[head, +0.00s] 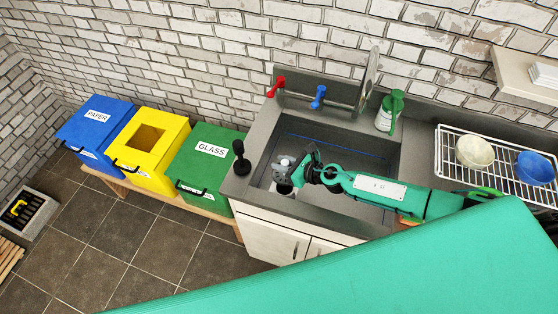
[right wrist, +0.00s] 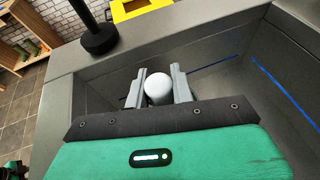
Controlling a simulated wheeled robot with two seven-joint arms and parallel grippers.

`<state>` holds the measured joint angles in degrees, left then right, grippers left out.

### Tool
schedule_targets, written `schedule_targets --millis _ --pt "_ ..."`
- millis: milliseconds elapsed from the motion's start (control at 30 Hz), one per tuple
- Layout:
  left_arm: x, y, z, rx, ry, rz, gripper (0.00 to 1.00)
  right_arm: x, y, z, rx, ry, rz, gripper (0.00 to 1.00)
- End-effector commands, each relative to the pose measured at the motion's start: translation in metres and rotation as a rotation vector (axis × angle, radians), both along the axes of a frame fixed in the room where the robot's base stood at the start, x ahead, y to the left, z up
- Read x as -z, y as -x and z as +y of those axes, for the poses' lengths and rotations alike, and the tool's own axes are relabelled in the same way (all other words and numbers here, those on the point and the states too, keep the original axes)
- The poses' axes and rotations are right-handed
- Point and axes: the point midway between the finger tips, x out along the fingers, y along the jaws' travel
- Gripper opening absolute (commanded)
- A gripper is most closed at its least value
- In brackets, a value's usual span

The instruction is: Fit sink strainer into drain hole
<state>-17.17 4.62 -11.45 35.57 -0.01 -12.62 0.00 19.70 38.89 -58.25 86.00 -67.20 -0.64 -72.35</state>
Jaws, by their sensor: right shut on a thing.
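My right gripper (head: 288,166) reaches down into the grey sink (head: 325,137), over its left part. In the right wrist view its two grey fingers (right wrist: 159,78) are shut on a white rounded knob, which I take for the top of the sink strainer (right wrist: 158,90). The rest of the strainer is hidden below the knob and behind the hand. In the head view a small dark round spot with a pale edge, perhaps the drain hole (head: 285,189), shows just below the gripper. I cannot tell whether the strainer touches it. My left gripper is not in view.
A black plunger-like object (head: 240,158) stands on the sink's left rim, close to the hand. A tap with red and blue handles (head: 318,97) and a green-and-white bottle (head: 389,112) stand behind. A dish rack (head: 447,160) with bowls is at right.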

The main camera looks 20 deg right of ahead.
Motion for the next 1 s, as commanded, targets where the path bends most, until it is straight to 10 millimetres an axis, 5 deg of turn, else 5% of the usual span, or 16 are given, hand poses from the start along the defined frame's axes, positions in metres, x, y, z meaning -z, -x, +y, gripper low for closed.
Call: schedule_targets --millis 433,1000 --pt "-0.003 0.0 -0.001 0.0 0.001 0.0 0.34 -0.001 0.001 -0.001 0.001 0.002 0.002 0.01" --pt "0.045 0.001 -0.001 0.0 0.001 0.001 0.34 0.049 0.001 -0.001 0.001 0.003 0.001 0.01"
